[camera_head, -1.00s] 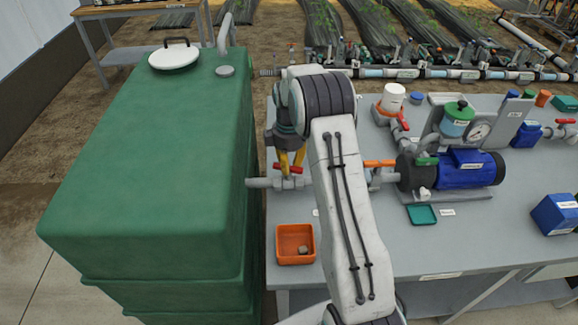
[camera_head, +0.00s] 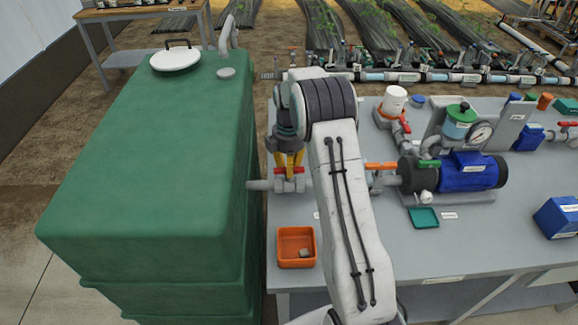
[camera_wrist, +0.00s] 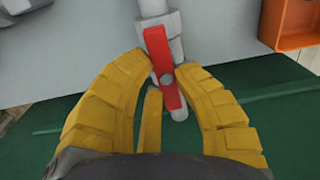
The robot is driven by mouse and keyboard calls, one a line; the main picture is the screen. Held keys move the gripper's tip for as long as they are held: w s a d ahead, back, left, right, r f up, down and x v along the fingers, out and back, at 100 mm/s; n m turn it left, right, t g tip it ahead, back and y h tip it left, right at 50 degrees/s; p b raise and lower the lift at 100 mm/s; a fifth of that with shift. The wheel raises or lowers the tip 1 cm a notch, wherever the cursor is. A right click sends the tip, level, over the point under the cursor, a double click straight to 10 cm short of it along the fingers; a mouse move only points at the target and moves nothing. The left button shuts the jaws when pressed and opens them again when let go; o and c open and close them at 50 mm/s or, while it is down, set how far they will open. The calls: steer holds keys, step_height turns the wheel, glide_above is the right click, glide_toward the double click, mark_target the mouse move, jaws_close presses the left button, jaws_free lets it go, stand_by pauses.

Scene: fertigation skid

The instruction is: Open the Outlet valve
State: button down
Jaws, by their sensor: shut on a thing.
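A valve with a red lever handle (camera_head: 290,171) sits on the grey pipe (camera_head: 260,184) that comes out of the green tank (camera_head: 150,190). In the wrist view the red handle (camera_wrist: 160,62) lies roughly along the pipe, slightly slanted. My gripper (camera_head: 289,164) comes down on it from above. Its yellow fingers (camera_wrist: 163,85) are shut on the red handle, one on each side, with a third yellow finger part below. I cannot read a label at this valve. My arm hides part of the pipe to its right.
An orange tray (camera_head: 296,262) with a small grey piece stands in front of the valve. An orange-handled valve (camera_head: 381,166) and blue pump (camera_head: 468,172) stand right of my arm.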

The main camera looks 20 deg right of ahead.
steer(key=shift+s+f, duration=0.1)
steer(key=c, duration=0.9)
jaws_free()
steer(key=shift+c, duration=0.2)
step_height(320, 180, up, 12)
